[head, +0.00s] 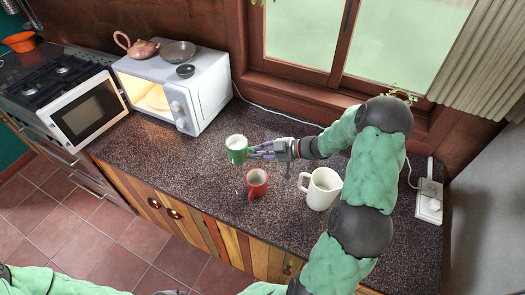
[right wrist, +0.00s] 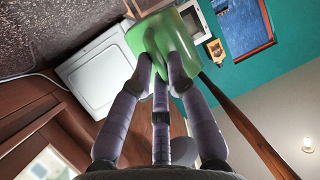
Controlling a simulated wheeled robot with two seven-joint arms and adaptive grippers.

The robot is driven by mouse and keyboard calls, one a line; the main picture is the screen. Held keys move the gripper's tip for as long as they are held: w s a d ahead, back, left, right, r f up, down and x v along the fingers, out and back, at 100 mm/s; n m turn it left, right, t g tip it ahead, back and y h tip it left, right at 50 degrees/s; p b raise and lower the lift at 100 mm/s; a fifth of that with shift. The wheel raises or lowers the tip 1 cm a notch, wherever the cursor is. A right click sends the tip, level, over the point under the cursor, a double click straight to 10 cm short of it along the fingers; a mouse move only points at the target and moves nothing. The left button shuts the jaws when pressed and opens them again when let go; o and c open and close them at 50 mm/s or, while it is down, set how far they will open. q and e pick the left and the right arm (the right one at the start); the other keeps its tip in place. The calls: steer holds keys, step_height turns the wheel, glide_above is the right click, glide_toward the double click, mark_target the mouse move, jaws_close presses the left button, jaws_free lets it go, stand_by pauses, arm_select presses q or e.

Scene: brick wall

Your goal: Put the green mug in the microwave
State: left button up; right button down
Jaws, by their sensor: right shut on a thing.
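The green mug (head: 237,149) is held above the counter by my right gripper (head: 262,150), which is shut on it from the right. The mug looks about upright in the head view, its opening facing up. In the right wrist view the fingers (right wrist: 160,70) press against the green mug (right wrist: 150,38). The white microwave (head: 208,92) stands at the back left of the mug, with its door (head: 62,117) swung open to the left and its lit inside (head: 152,97) showing. My left gripper is not seen; only part of that arm shows at the bottom left.
A teapot (head: 137,45) and bowls (head: 178,52) sit on the microwave. The counter (head: 170,160) in front of the microwave is clear.

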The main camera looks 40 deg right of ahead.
steer(key=s+a+r, duration=0.2)
steer(key=a+r, duration=0.1)
steer(key=a, duration=0.4)
steer(key=shift+s+a+r+p, duration=0.25)
steer(key=shift+s+r+p, duration=0.1)
steer(key=shift+p, duration=0.1)
stand_by(1.0)
